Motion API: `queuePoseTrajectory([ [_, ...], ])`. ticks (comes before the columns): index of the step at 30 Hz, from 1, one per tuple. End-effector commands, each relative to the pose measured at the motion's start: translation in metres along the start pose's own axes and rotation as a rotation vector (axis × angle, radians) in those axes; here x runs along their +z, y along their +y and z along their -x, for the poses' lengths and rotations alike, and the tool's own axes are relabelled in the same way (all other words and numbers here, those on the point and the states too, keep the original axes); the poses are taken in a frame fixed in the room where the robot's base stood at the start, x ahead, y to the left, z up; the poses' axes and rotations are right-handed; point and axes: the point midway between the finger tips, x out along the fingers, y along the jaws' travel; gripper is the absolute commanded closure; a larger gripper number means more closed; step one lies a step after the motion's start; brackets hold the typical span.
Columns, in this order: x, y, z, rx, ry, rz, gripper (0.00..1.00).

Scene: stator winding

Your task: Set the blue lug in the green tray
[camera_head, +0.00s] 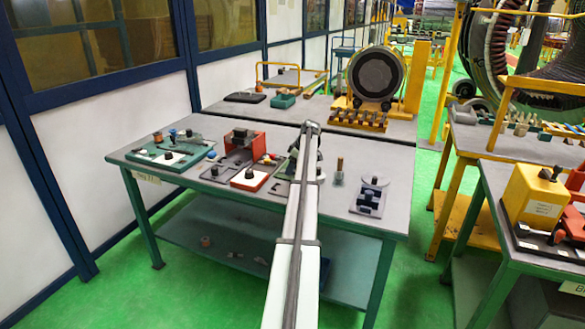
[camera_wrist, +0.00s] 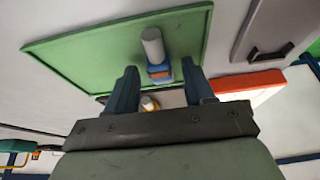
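The blue lug (camera_wrist: 158,72), with an orange band and a grey cylindrical stem, shows between my fingertips in the wrist view. It overlaps the green tray (camera_wrist: 85,52) near one edge; I cannot tell whether it touches the tray floor. My gripper (camera_wrist: 159,66) has its two dark blue fingers apart on either side of the lug, with a visible gap at each side. My fingertips are not clear there.
A brown-topped peg (camera_head: 339,170) and a grey plate with dark blocks (camera_head: 370,197) are at the right. A small orange-and-white part (camera_wrist: 149,103) shows between my finger bases.

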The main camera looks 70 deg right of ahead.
Motion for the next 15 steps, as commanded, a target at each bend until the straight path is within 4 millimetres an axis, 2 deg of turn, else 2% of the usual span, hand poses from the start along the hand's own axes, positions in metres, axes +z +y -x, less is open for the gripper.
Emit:
queuePoseTrajectory([
  [8,-0.001,0.000,0.003,0.000,0.000,0.000,0.48],
  [11,-0.001,0.000,0.011,0.001,0.000,0.000,0.48],
  [15,-0.001,0.000,0.033,0.002,0.000,0.000,0.48],
])
